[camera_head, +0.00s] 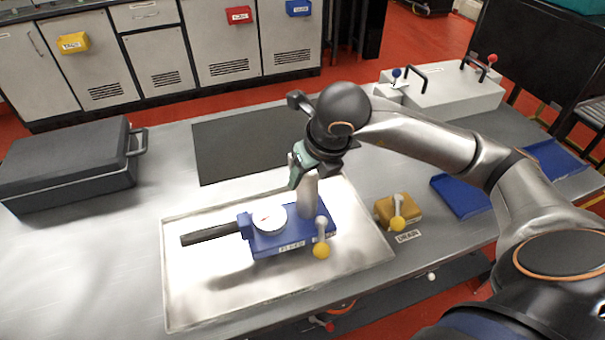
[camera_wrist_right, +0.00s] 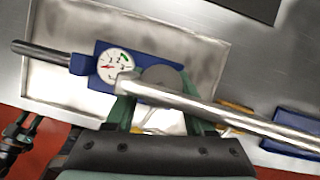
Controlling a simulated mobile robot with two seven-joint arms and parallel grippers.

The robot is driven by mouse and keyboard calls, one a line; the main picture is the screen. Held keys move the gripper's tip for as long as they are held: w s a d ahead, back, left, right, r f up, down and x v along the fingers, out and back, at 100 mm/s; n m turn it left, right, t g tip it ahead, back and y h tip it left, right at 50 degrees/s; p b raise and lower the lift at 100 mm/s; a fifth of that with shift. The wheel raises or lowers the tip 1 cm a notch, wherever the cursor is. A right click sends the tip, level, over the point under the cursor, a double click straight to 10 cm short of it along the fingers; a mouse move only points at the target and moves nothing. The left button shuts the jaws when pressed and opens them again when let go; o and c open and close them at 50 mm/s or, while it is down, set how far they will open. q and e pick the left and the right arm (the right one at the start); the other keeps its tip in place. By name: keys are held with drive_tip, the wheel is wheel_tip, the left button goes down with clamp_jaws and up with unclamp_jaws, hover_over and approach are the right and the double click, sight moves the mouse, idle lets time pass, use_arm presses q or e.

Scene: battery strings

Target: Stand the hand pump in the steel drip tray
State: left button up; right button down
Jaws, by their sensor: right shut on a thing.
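The hand pump (camera_head: 287,238) has a blue base, a white dial, a black bar to the left and a pale upright cylinder. It is upright, within the outline of the steel drip tray (camera_head: 180,305); I cannot tell whether its base touches the tray floor. My right gripper (camera_head: 304,172) is shut on the top of the pump. In the right wrist view, the gripper (camera_wrist_right: 157,108) is around the pump's upper part, with the dial (camera_wrist_right: 115,66) and a long silver bar (camera_wrist_right: 220,113) showing. The tray (camera_wrist_right: 60,103) lies below.
A yellow valve block (camera_head: 398,211) with a lever stands right of the tray. A dark case (camera_head: 70,165) is at the left. A black mat (camera_head: 250,142) lies behind the tray. Blue trays (camera_head: 460,196) and a grey box with handles (camera_head: 440,92) are at the right.

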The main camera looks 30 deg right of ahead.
drive_tip(key=shift+w+a+f, duration=0.1)
drive_tip(key=shift+f, duration=0.8)
drive_tip(key=shift+f+b, duration=0.1)
drive_tip(key=shift+b, duration=0.25)
drive_tip(key=shift+c, duration=1.3)
unclamp_jaws()
use_arm(q)
drive_tip(key=shift+w+d+f, duration=0.15)
drive_tip(key=shift+w+d, duration=0.1)
drive_tip(key=shift+d, duration=0.15)
